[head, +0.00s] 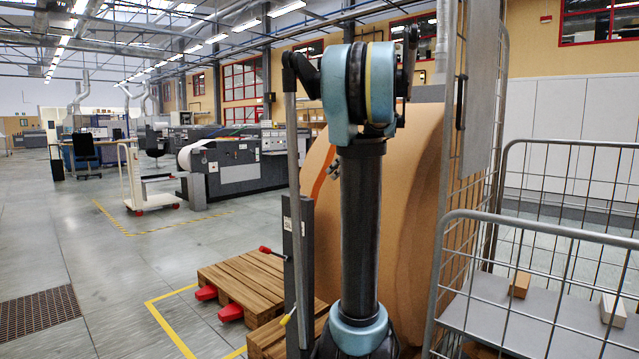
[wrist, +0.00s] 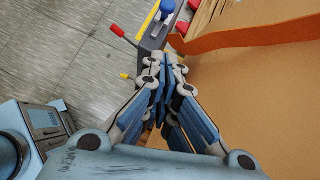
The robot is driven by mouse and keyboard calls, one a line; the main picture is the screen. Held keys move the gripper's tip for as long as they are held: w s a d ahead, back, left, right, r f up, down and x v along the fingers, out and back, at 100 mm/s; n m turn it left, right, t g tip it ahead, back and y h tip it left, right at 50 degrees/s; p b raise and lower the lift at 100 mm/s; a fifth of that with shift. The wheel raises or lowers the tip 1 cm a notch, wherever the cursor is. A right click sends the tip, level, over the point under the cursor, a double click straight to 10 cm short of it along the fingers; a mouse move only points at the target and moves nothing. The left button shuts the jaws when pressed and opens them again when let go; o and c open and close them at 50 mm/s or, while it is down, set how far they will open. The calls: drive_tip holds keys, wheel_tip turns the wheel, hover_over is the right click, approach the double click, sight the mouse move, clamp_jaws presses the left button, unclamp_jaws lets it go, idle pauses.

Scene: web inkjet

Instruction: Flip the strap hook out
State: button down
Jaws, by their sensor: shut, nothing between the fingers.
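My gripper (wrist: 164,66) is shut, and its fingertips meet in the middle of the wrist view with nothing seen between them. The tips overlap the near part of a dark grey post (wrist: 152,42) in that view; I cannot tell whether they touch it. An orange strap (wrist: 235,42) runs across the big brown roll (wrist: 265,100) to the right of the tips. The strap also shows in the head view (head: 321,183), on the roll's left side. I cannot pick out the strap hook for certain. In the head view my arm hides much of the roll, and my gripper is not clearly visible.
The post carries a red handle (wrist: 117,31), a yellow handle (wrist: 125,76) and a blue knob (wrist: 167,6). A wooden pallet (head: 238,287) lies beside it. A wire cage trolley (head: 520,240) stands close at the right. The floor at the left is open.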

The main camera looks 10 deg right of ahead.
sight(299, 193)
drive_tip(key=x, duration=0.3)
drive_tip(key=r+x, duration=0.1)
drive_tip(key=x, duration=0.3)
drive_tip(key=a+x, duration=0.1)
drive_tip(key=x, duration=0.3)
drive_tip(key=shift+w+a, duration=0.1)
drive_tip(key=shift+w, duration=0.35)
drive_tip(key=shift+w+a+r, duration=0.1)
drive_tip(key=shift+w+a, duration=0.35)
drive_tip(key=shift+a, duration=0.05)
drive_tip(key=w+a, duration=0.1)
drive_tip(key=w, duration=0.1)
drive_tip(key=w+a, duration=0.2)
drive_tip(key=shift+w+a, duration=0.15)
drive_tip(key=shift+w, duration=0.15)
